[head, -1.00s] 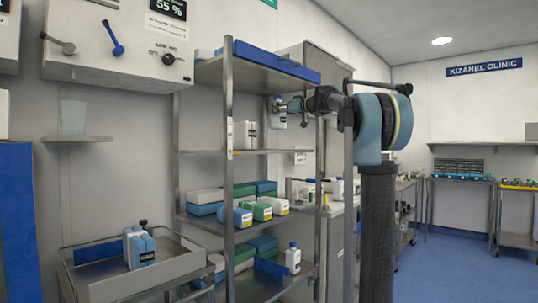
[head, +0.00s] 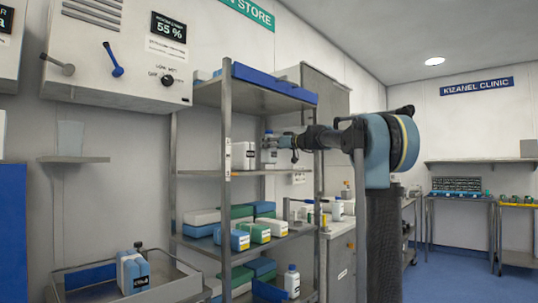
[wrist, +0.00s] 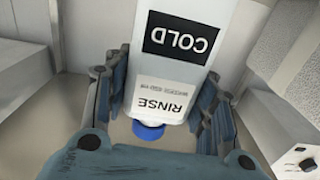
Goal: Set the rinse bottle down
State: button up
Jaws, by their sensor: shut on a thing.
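The rinse bottle (head: 269,150) is white with a blue cap. In the head view it is upright at the middle shelf (head: 205,173) of the metal rack, just right of a white box. My gripper (head: 284,142) reaches in from the right and is shut on it. In the wrist view the bottle (wrist: 182,75) appears upside down, with "COLD" and "RINSE" labels and its blue cap low in the picture. The fingers of my gripper (wrist: 160,100) lie on both sides of it. Whether its base touches the shelf I cannot tell.
The white box (head: 243,156) stands close left of the bottle. A rack post (head: 227,190) is in front. A lower shelf holds several labelled containers (head: 258,232), and another white bottle (head: 291,281) stands below. The middle shelf looks clear at its left.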

jog(key=shift+f, duration=1.35)
jog(key=shift+f, duration=0.1)
jog(key=o, duration=1.5)
jog(key=v, duration=1.2)
